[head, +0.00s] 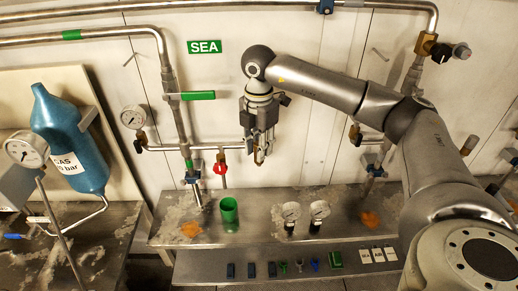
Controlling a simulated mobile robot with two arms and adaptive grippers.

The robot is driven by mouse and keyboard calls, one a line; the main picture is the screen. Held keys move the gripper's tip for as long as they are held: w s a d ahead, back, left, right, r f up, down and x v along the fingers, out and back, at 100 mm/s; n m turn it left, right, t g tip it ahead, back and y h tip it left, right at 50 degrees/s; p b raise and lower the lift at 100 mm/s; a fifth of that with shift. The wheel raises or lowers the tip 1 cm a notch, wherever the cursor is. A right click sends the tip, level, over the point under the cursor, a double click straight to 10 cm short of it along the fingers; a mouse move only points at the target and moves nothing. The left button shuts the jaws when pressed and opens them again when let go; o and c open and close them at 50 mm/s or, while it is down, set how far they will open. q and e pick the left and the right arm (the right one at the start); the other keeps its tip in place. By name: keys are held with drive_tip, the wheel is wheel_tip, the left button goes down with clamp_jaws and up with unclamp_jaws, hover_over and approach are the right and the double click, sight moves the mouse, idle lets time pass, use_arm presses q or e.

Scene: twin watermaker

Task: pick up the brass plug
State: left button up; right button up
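My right gripper (261,150) points down in front of the white wall panel, at the right end of the short horizontal pipe. A small brass-coloured piece, which looks like the brass plug (259,157), shows at its fingertips. The fingers cover part of it, and it is too small to tell whether they are closed on it or only around it. My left gripper is not in view.
A red-handled valve (221,168) is left of the gripper. A lower shelf (215,270) holds several small parts. A blue cylinder (70,135) is at left.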

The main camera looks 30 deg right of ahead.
drive_tip(key=shift+c, duration=1.4)
drive_tip(key=shift+w+r+b, duration=0.15)
drive_tip(key=shift+r+b, duration=0.3)
drive_tip(key=shift+b, duration=0.05)
wheel_tip(320, 180, up, 2)
drive_tip(key=shift+b, duration=0.8)
drive_tip(key=s+r, duration=1)
drive_tip(key=s, duration=0.4)
drive_tip(key=shift+s+a+b, duration=0.15)
drive_tip(key=shift+a+b, duration=0.05)
drive_tip(key=shift+b, duration=0.1)
